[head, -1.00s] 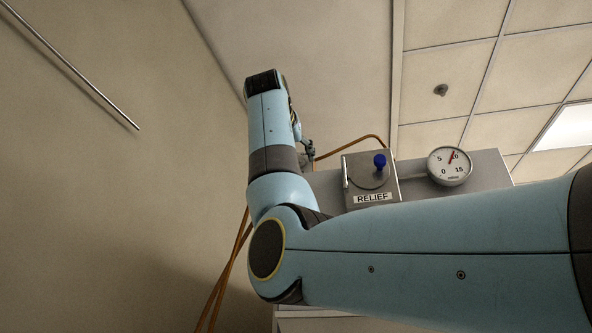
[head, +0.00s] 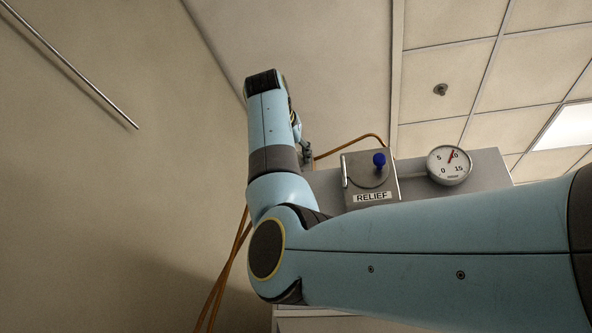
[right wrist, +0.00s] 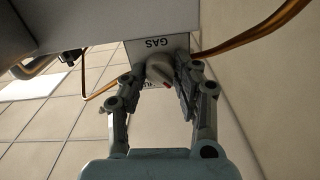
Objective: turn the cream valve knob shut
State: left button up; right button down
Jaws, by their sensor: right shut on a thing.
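The cream valve knob (right wrist: 158,68) is on the front of a pale box marked GAS (right wrist: 150,44), in the right wrist view. A small reddish mark shows on it. My right gripper (right wrist: 159,76) has a finger on each side of the knob and is shut on it. In the head view the knob is hidden, and only a small part of my right gripper (head: 306,152) shows beyond my arm. My left gripper is in neither view.
A grey RELIEF box (head: 358,170) with a blue-knobbed lever (head: 379,160) and a round gauge (head: 449,165) stand right of my gripper. An orange hose (right wrist: 255,42) runs from beside the GAS box. A metal rod (head: 75,69) is on the left wall.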

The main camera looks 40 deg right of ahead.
jog(key=shift+f+m, duration=0.2)
jog(key=shift+m, duration=8.2)
jog(key=c, duration=1)
grip_release()
jog(key=shift+s, duration=0.15)
jog(key=v, duration=0.8)
